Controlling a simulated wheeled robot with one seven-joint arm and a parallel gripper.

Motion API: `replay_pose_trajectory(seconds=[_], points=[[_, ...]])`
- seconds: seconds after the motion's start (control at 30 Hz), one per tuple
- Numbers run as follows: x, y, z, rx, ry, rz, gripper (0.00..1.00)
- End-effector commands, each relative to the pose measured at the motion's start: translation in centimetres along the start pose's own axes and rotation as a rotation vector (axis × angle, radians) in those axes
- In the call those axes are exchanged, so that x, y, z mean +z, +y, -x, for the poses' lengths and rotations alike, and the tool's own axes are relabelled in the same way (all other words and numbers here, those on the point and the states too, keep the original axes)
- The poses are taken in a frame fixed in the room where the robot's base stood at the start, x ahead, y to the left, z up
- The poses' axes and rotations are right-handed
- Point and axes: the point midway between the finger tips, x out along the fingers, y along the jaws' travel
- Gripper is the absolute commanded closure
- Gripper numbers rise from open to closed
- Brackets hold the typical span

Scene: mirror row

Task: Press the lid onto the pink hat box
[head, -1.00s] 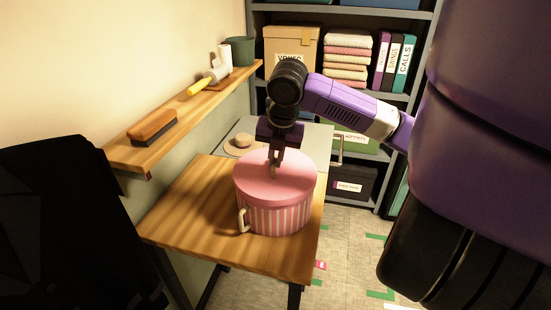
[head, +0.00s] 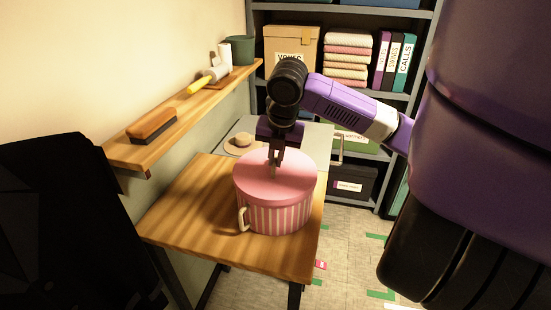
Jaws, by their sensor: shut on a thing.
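My gripper (head: 274,172) points down from above at the middle of the lid. Its jaws are shut on a small greenish part at the lid's centre, mostly hidden by the fingers.
The wooden table (head: 190,220) is clear to the left of the box. A wall shelf (head: 190,112) above it holds a brush (head: 152,123), a yellow-handled tool (head: 207,80) and a dark green pot (head: 240,50). A hat (head: 242,142) lies behind the box. Storage shelves stand at the back.

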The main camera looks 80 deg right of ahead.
Motion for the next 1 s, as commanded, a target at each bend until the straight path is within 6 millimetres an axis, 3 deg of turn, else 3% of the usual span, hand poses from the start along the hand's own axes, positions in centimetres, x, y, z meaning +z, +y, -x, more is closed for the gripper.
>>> replay_pose_trajectory(seconds=[1.0], points=[[-0.11,-0.07,-0.45,0.0,0.0,0.0,1.0]])
